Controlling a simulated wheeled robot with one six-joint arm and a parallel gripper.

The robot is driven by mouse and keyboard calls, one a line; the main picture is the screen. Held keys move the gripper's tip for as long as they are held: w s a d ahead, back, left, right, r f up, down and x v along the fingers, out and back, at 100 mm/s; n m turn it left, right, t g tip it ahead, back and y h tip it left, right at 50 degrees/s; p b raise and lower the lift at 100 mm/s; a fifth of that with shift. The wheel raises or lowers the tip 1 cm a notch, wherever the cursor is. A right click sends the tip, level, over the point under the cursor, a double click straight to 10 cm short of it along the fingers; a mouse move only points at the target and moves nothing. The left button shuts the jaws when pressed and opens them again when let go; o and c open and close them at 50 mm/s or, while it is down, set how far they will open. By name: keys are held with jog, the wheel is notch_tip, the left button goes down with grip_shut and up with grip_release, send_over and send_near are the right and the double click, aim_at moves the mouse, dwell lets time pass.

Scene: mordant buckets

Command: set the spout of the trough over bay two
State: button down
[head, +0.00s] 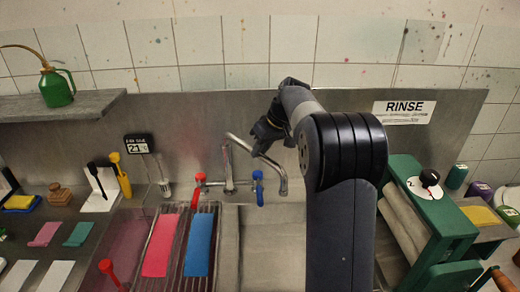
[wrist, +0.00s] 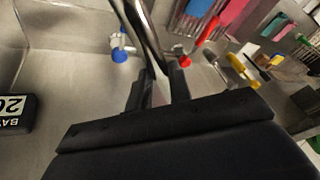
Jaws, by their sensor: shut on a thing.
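The metal swivel spout (head: 271,164) rises from its post between the red tap handle (head: 198,190) and the blue tap handle (head: 258,188) at the back of the steel trough (head: 265,225). Its arm slants right and its tip bends down over the basin right of the post. My gripper (head: 260,146) is shut on the spout's arm from above. In the wrist view the spout (wrist: 150,45) runs between the two fingers. A dark display (wrist: 14,113) with part of "BA" and "20" shows at the left there. My arm hides much of the trough's right side in the head view.
Pink (head: 161,246) and blue (head: 200,245) strips lie on the ribbed rack left of the basin. A display reading 21 (head: 138,143) is on the back wall. A green roller machine (head: 440,225) stands right of my arm. The basin beneath the spout looks clear.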

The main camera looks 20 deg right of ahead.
jog(key=shift+r, duration=0.1)
jog(key=c, duration=1.3)
grip_release()
jog(key=b+v, duration=0.1)
jog(key=v, duration=0.9)
jog(key=shift+r, duration=0.25)
jog(key=shift+s+f, duration=0.1)
